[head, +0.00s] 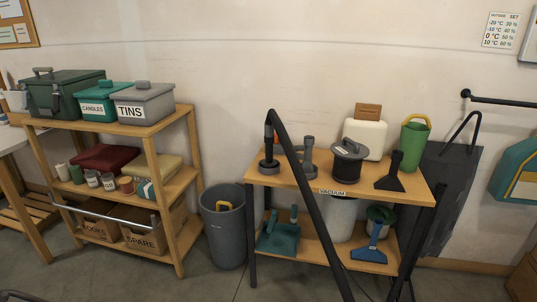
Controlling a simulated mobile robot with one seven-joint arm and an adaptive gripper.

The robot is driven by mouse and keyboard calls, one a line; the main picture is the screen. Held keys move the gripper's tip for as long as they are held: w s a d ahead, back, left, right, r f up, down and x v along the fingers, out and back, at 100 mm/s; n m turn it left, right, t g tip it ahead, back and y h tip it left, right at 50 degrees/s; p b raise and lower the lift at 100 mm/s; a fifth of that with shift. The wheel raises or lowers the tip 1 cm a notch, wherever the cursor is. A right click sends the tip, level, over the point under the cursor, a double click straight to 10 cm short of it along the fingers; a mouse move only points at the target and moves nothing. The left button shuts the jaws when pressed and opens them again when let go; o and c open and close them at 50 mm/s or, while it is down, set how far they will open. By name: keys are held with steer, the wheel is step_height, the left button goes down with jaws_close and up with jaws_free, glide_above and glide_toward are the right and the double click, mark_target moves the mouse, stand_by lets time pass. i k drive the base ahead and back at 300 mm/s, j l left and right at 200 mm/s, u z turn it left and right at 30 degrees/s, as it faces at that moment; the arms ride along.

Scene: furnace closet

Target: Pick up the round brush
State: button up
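A small wooden stand (368,182) labelled "VACUUM" holds vacuum parts on its top board. At its left end is a dark round-based piece (268,165) with a short upright neck, which looks like the round brush; a black tube (308,212) passes close in front of it. Just right of it is a grey upright piece (308,157) with a narrow neck. I cannot tell for certain which of the two is the round brush. A black flat-mouthed nozzle (391,180) stands at the right. My gripper is not in view.
The black tube slants down to the floor in front. A grey bin (224,224) stands left, beside a wooden shelf (150,128).

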mark_target(268, 163)
steer(key=i+z, duration=0.4)
steer(key=i, duration=0.95)
